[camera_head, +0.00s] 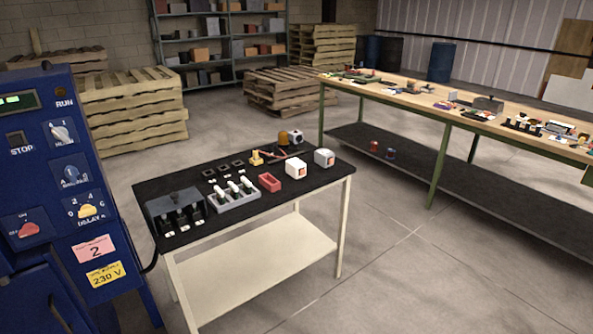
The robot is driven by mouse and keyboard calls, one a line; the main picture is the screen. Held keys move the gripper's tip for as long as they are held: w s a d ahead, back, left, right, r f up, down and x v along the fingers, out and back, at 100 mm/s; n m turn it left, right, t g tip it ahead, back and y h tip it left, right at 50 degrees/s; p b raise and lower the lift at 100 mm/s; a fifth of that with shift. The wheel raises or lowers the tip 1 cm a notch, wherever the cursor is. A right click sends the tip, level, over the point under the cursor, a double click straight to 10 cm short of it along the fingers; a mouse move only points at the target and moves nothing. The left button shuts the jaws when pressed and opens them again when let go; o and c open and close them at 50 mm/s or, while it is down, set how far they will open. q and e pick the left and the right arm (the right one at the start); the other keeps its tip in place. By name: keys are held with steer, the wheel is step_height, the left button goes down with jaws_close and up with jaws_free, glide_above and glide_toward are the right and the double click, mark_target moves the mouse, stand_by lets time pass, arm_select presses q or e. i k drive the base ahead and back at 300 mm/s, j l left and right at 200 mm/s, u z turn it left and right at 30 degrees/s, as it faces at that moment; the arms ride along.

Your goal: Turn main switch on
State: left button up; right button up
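A blue control cabinet (110,210) stands at the left edge of the head view. A red rotary knob (29,229) sits low on its left side, on a dark plate with small lettering around it; I cannot read its position for certain. A white knob (60,133) sits higher up, with a blue knob (71,173) below it and a yellow knob (88,211) marked delay under that. The lettering is too small to tell which is the main switch. Neither of my grippers is in view.
A lit green display (17,101) and a STOP button (16,138) are on the cabinet. A black-topped table (200,169) with switch boxes stands to its right. A long workbench (450,118) is at the right. Open concrete floor lies between and in front.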

mark_target(28, 229)
steer(key=u, duration=1.8)
